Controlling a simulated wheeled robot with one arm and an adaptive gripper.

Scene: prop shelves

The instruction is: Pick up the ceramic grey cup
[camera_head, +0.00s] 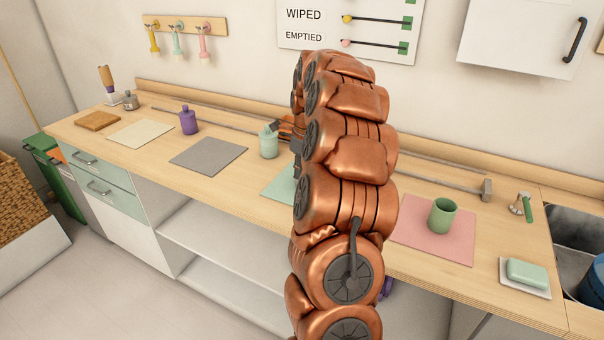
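I cannot make out a clearly grey cup. A green cup (443,216) stands upright on a pink mat (425,243) on the right part of the counter. A pale green container (268,143) stands near the middle, just left of my arm. My gripper (274,128) is mostly hidden behind my copper arm; dark parts of it show beside the top of the pale green container. I cannot tell whether it touches the container or whether its fingers are open. A small grey metallic pot (130,101) stands at the far left end.
The wooden counter (340,237) also holds a purple bottle (188,121), a grey mat (208,157), a cream mat (140,134), a wooden board (97,121) and a soap dish (526,290). A metal sink (574,265) is at the right. My arm hides the counter's middle.

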